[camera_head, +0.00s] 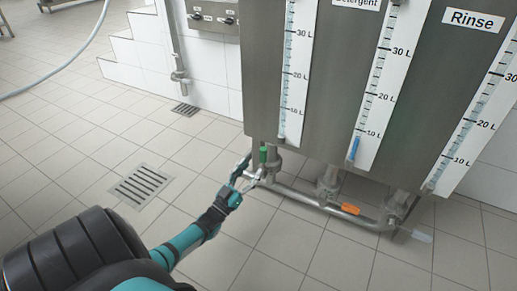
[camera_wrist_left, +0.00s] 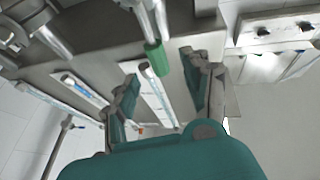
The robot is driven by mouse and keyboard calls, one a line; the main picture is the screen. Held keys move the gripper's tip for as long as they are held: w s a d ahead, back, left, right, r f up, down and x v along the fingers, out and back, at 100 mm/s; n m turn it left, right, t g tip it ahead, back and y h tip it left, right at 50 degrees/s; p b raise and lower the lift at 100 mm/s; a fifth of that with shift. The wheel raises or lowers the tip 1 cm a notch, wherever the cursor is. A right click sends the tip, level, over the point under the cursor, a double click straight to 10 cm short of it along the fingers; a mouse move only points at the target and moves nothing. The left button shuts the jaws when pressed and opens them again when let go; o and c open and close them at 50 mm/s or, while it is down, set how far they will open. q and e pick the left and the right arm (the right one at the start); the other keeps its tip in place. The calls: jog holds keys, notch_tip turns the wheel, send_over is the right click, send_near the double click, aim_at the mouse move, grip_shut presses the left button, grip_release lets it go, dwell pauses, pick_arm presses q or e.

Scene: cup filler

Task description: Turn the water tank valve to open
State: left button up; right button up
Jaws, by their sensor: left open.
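A green valve handle (camera_head: 263,154) stands upright at the left end of the pipe under the leftmost tank (camera_head: 263,70); that tank's label is out of view. My left gripper (camera_head: 252,171) is open just in front of the handle, low beside the pipe. In the left wrist view, the green handle (camera_wrist_left: 158,57) appears between the two spread fingers of the left gripper (camera_wrist_left: 162,85), towards their tips. I cannot tell whether a finger touches it. My right gripper is not in view.
An orange handle (camera_head: 350,208) lies along the pipe (camera_head: 315,200) under the Detergent tank, and a pale handle (camera_head: 421,235) is under the Rinse tank. The tanks overhang the pipe closely.

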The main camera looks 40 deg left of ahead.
pick_arm(q)
jog(key=v, duration=0.5)
